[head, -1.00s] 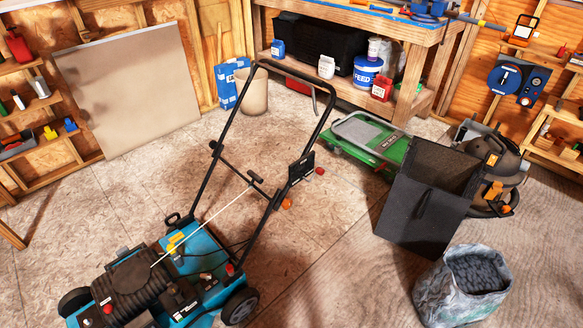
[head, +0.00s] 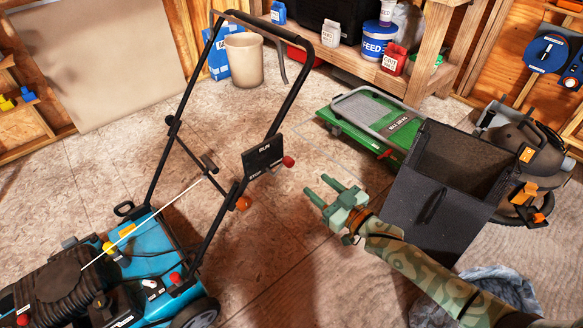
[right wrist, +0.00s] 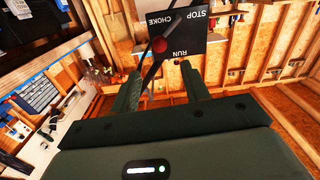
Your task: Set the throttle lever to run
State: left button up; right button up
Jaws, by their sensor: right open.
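The throttle panel (head: 262,157) is a black plate on the mower's handlebar, marked RUN near its top with more lettering lower down. The throttle lever's red knob (head: 288,161) stands out at the panel's right side. In the right wrist view the panel (right wrist: 197,36) reads RUN, STOP and CHOKE upside down, and the red knob (right wrist: 159,44) lies beyond the fingertips, between them in the picture. My right gripper (head: 318,187) is open and empty, to the right of and below the knob, apart from it. Its fingers (right wrist: 160,72) also show in the right wrist view. My left gripper is not in view.
The mower's black handlebar (head: 181,122) frames the panel. An orange knob (head: 243,203) sits lower on it. A black grass bag (head: 425,219) and a green platform cart (head: 352,128) stand on the right. The floor between mower and cart is clear.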

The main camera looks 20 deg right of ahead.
aim_at(292, 165)
jog(key=b+x, duration=0.1)
jog(key=x, duration=0.2)
jog(key=b+x, duration=0.1)
jog(key=x, duration=0.1)
jog(key=f+b+x, duration=0.1)
jog(key=x, duration=0.2)
jog(key=shift+w+a, duration=0.1)
jog(key=shift+w, duration=0.2)
jog(key=shift+w+a+r+b, duration=0.1)
jog(key=shift+w+a+b, duration=0.1)
jog(key=shift+w, duration=0.15)
jog(key=shift+w+a+r+b, duration=0.1)
jog(key=shift+w+b, duration=0.1)
jog(key=shift+w, duration=0.2)
jog(key=shift+w+a+r, duration=0.1)
jog(key=shift+w+r, duration=0.05)
jog(key=shift+w, duration=0.1)
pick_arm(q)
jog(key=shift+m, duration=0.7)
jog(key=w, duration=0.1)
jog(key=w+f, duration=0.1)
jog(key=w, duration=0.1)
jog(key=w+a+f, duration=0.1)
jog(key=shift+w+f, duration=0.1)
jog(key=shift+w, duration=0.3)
pick_arm(e)
jog(key=shift+c, duration=0.4)
